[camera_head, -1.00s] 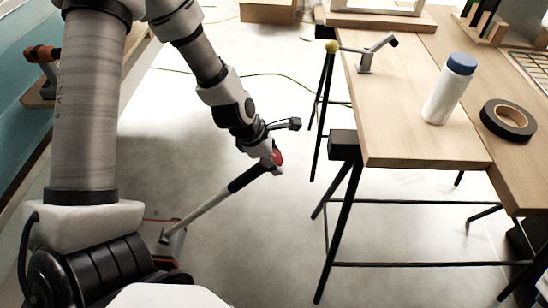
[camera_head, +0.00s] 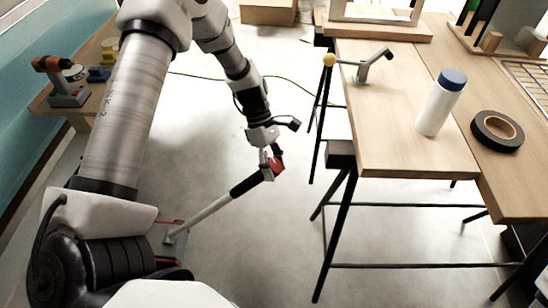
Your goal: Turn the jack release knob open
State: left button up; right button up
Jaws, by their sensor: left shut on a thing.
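The jack's long handle (camera_head: 205,213) rises at a slant from the floor, pale along the bar with a black grip (camera_head: 250,182) near its top. The red release knob (camera_head: 277,168) is at the handle's upper end. My left gripper (camera_head: 270,163) is at that end from above, its fingers shut on the red knob and partly covering it. The jack body (camera_head: 172,232) sits low on the floor, and my own arm hides most of it. My right gripper is not in view.
A wooden workbench (camera_head: 400,150) on black trestles (camera_head: 338,220) stands to the right of my gripper. It carries a white bottle (camera_head: 437,110), black tape (camera_head: 497,130) and a metal tool (camera_head: 370,65). A drill (camera_head: 62,80) sits on a left shelf. Floor around the handle is clear.

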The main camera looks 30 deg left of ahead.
pick_arm(q)
jog(key=shift+m+g+p, duration=0.5)
jog(key=shift+m+g, duration=0.3)
jog(key=shift+g, duration=0.2)
jog(key=shift+m+g, duration=0.4)
jog(key=shift+g, duration=0.2)
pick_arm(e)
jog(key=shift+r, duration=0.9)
pick_arm(q)
jog(key=o, duration=1.2)
jog(key=v, duration=1.2)
jog(key=shift+w+a+f, duration=0.1)
jog(key=shift+w+f, duration=0.1)
